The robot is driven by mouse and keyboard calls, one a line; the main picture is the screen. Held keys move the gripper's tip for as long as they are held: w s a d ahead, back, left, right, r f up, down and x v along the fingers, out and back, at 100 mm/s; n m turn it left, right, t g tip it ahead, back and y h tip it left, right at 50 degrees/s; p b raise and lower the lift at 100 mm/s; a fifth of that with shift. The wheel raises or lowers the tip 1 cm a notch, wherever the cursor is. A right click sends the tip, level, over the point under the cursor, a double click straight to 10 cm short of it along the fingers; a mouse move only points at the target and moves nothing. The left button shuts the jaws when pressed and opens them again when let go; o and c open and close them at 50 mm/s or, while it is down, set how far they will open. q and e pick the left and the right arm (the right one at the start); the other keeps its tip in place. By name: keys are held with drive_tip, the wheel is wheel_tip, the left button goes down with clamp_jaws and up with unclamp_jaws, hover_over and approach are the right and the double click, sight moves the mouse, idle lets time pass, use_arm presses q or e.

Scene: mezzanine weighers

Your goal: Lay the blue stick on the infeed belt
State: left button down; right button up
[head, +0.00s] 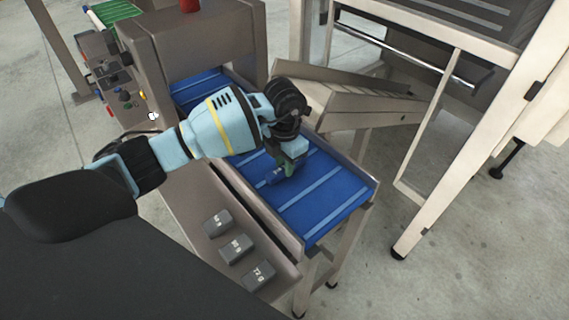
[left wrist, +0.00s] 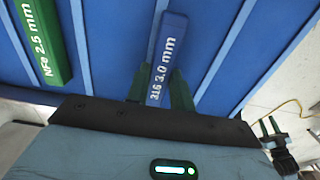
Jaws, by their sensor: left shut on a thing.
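The blue stick (left wrist: 169,45), marked "316 3.0 mm", is between the fingers of my left gripper (left wrist: 160,88) in the left wrist view. The gripper is shut on one end of it, and the rest points away over the belt. In the head view my left gripper (head: 284,168) is low over the blue infeed belt (head: 318,196), with the arm hiding part of the belt. I cannot tell whether the stick touches the belt. The striped belt also fills the back of the left wrist view (left wrist: 103,60).
A green stick (left wrist: 42,40), marked "NFe 2.5 mm", lies left of the blue one. Three grey weight blocks (head: 236,247) stand on the side ledge. A metal chute (head: 365,108) is beyond the belt. The near end of the belt is clear.

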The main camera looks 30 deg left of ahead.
use_arm(q)
drive_tip(key=shift+f, duration=0.35)
drive_tip(key=shift+f, duration=0.15)
drive_tip(key=c, duration=1.2)
unclamp_jaws()
wheel_tip(320, 180, up, 12)
drive_tip(key=shift+r+p, duration=0.2)
drive_tip(key=shift+p, duration=0.1)
